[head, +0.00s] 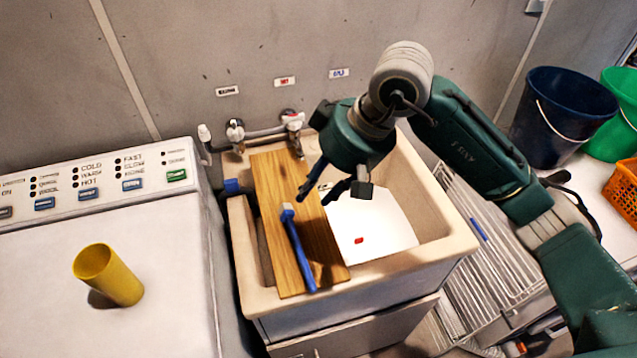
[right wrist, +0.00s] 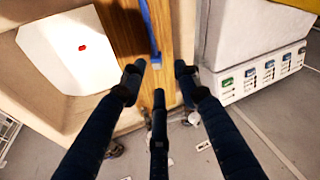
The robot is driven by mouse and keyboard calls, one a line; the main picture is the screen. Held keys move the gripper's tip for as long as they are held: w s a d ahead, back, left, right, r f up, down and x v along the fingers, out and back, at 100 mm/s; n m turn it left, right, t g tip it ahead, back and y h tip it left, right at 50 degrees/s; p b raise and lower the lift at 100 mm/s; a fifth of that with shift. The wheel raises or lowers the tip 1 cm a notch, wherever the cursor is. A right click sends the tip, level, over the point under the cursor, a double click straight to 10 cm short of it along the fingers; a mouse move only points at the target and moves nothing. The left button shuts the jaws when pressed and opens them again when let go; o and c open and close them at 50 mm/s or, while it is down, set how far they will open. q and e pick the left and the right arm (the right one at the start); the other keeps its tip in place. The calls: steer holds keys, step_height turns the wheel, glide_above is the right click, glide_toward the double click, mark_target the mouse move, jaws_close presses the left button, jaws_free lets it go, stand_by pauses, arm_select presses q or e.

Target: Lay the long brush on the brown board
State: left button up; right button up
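The brown board (head: 270,180) lies across the left part of the sink, from the tap side to the front rim. The long blue brush (head: 299,252) lies lengthwise on the board, its pale head towards the taps and its handle end near the front right edge. In the right wrist view the brush (right wrist: 149,22) shows on the board (right wrist: 181,35), its head end near the fingers. My right gripper (head: 325,192) is above the board, just beyond the brush head. Its fingers (right wrist: 158,84) are spread with nothing between them. My left gripper is out of view.
The sink (head: 437,240) holds a white sheet with a small red item. A washing machine (head: 40,230) with a yellow cup (head: 112,277) stands at left. Taps (head: 292,122) are behind the sink. A wire rack (head: 490,275), buckets (head: 560,110) and an orange basket (head: 625,190) are at right.

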steer(key=b+v, duration=0.3)
steer(key=v, duration=0.9)
steer(key=shift+r, duration=0.15)
